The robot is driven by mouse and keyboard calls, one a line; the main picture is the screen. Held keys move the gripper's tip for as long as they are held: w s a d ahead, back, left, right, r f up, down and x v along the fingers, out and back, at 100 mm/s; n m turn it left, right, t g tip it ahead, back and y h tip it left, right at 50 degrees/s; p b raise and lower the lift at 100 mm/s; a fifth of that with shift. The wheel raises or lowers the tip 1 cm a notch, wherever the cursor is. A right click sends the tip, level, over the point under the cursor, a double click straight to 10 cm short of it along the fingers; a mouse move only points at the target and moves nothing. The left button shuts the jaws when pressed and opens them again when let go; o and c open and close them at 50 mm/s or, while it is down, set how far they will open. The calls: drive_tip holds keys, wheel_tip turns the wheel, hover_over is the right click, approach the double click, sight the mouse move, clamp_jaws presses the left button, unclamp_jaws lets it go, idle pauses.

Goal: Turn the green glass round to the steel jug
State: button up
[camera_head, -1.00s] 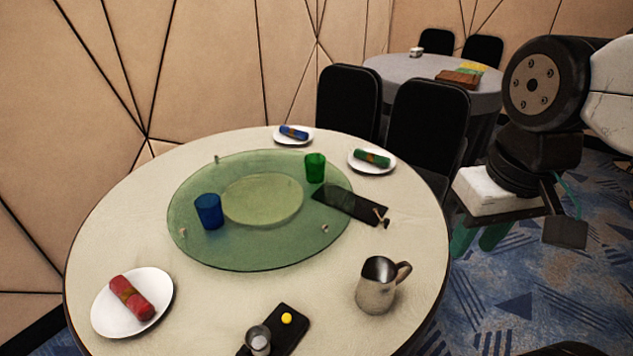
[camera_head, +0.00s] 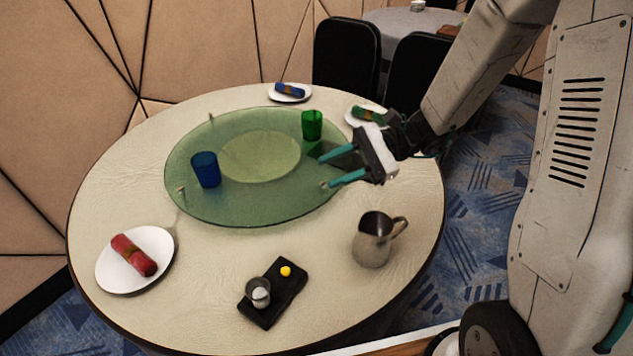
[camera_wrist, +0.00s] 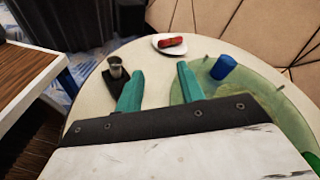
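The green glass (camera_head: 312,125) stands upright near the back right rim of the green glass turntable (camera_head: 210,212). The steel jug (camera_head: 370,245) stands on the table at the front right, off the turntable. A blue glass (camera_head: 205,170) stands on the turntable's left; it also shows in the wrist view (camera_wrist: 223,67). My gripper (camera_head: 326,170) is open and empty over the turntable's right rim, between green glass and jug. Its fingers are apart in the wrist view (camera_wrist: 158,75). A small knob on the rim is by the nearer fingertip; whether they touch I cannot tell.
A black tray (camera_head: 265,315) with a small metal cup (camera_head: 258,292) and a yellow piece lies at the front. Plates with rolled napkins stand at left (camera_head: 160,245) and back (camera_head: 300,98). Black chairs (camera_head: 345,55) stand behind.

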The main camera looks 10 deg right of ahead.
drive_tip(key=w+d+f+m+t+y, duration=0.2)
drive_tip(key=w+f+m+t, duration=0.45)
drive_tip(key=f, duration=0.25)
drive_tip(key=m+t+h, duration=0.2)
drive_tip(key=m+t, duration=0.2)
drive_tip(key=m, duration=0.2)
approach(316, 191)
drive_tip(key=a+r, duration=0.1)
drive_tip(key=w+a+r, duration=0.1)
drive_tip(key=r, duration=0.1)
drive_tip(key=shift+w+r, duration=0.1)
drive_tip(key=x, duration=0.7)
drive_tip(key=shift+w+a+r, duration=0.1)
drive_tip(key=shift+w+a, duration=0.05)
drive_tip(key=shift+a, duration=0.15)
clamp_jaws()
